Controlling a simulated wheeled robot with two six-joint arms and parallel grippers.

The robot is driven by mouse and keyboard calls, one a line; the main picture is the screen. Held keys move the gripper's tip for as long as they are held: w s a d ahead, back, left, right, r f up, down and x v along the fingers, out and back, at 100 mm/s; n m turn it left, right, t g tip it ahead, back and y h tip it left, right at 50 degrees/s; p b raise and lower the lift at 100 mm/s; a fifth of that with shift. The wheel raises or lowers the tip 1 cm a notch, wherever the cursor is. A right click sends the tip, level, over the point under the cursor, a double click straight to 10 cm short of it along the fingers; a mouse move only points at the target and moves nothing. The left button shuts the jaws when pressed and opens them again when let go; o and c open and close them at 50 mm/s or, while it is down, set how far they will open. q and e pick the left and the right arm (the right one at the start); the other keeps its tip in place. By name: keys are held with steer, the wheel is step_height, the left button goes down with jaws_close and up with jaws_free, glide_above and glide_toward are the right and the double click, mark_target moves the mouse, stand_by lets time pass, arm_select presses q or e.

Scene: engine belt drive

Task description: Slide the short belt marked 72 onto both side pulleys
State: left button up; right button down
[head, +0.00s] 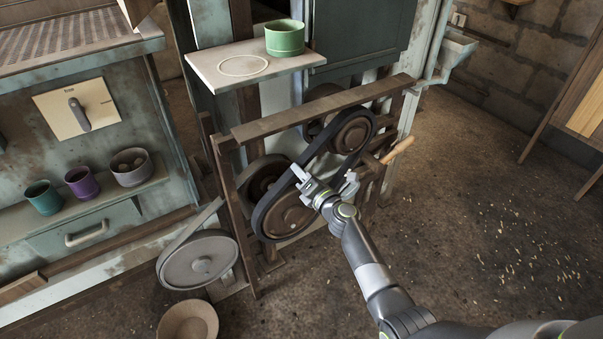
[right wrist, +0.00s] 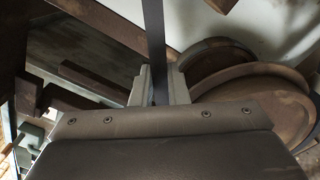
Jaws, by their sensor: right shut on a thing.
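A black belt (head: 264,207) forms a long loop in front of the brown frame. It surrounds the large lower side pulley (head: 291,217) and the smaller upper side pulley (head: 353,134); I cannot tell whether it sits in their grooves. Its marking is not legible. My right gripper (head: 325,181) is at the loop's lower right run, between the pulleys, and is shut on the belt. In the right wrist view the belt strip (right wrist: 154,40) rises between the jaws (right wrist: 158,88), with rusty discs (right wrist: 262,100) to the right. My left gripper is out of view.
A wooden handle (head: 397,151) sticks out right of the frame (head: 247,131). A grey wheel (head: 198,261) with a flat belt and a round bowl (head: 187,321) are at lower left. A green cup (head: 285,38) stands on the shelf (head: 218,78) above. Floor at right is open.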

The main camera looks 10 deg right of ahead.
steer(key=shift+f, duration=0.25)
stand_by(0.4)
steer(key=c, duration=1.3)
jaws_free()
steer(key=shift+c, duration=0.2)
steer(key=shift+f, duration=0.1)
steer(key=p+v, duration=0.2)
steer(key=v, duration=2.5)
steer(key=shift+s+r, duration=0.2)
